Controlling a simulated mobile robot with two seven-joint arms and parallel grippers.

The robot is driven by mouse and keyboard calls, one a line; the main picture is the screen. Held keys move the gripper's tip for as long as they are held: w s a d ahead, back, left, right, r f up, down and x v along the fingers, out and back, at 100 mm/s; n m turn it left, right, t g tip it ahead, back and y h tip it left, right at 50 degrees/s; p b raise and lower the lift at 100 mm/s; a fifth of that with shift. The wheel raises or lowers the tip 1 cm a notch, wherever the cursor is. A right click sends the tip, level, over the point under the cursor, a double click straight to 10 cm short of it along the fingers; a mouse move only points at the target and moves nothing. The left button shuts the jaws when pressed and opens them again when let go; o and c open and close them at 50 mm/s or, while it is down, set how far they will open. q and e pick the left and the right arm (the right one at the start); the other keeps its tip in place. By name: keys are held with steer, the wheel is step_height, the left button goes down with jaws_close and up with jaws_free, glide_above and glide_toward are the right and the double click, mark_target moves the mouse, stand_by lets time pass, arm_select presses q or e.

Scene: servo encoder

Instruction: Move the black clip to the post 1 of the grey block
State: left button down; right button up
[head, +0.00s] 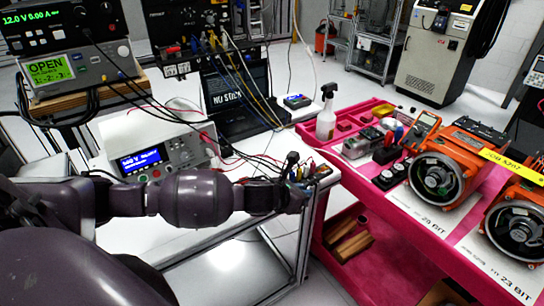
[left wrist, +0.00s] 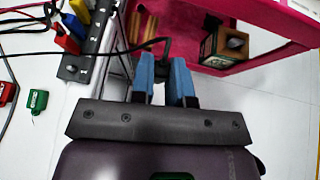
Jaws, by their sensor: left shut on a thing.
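The black clip (left wrist: 163,46) is between the blue fingertips of my left gripper (left wrist: 164,68) in the left wrist view, with a black cable running left from it. The fingers are shut on it and partly hide it. The grey block (left wrist: 85,62) is left of the gripper, apart from the held clip. A red clip (left wrist: 66,44), a blue clip (left wrist: 75,24) and a yellow clip (left wrist: 80,9) are at the block. In the head view my left gripper (head: 293,197) is near the white table's right edge; small details there are unclear. My right gripper is not in view.
A green clip (left wrist: 37,101) and another red piece (left wrist: 5,92) lie on the white table, left of the gripper. Cables cross the table from the instruments (head: 160,155). A gap separates the table from the pink bench (head: 345,185), which holds orange motors (head: 450,165).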

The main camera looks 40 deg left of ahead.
arm_select(q)
steer(key=w+a+r+m+p, duration=0.1)
steer(key=w+a+p, duration=0.35)
steer(key=a, duration=0.65)
steer(key=shift+h, duration=0.4)
steer(key=shift+w+a+f+b, duration=0.1)
steer(key=shift+a+f+b, duration=0.1)
steer(key=shift+f+b, duration=0.55)
steer(key=shift+w+a+f+b, duration=0.15)
steer(key=shift+a+f+b, duration=0.1)
steer(key=shift+f+b, duration=0.55)
steer(key=shift+w+a+f+b, duration=0.1)
steer(key=shift+a+f+b, duration=0.1)
steer(key=shift+f+b, duration=1.05)
steer(key=shift+b, duration=0.05)
steer(key=shift+f+b, duration=0.4)
steer(key=shift+f, duration=0.15)
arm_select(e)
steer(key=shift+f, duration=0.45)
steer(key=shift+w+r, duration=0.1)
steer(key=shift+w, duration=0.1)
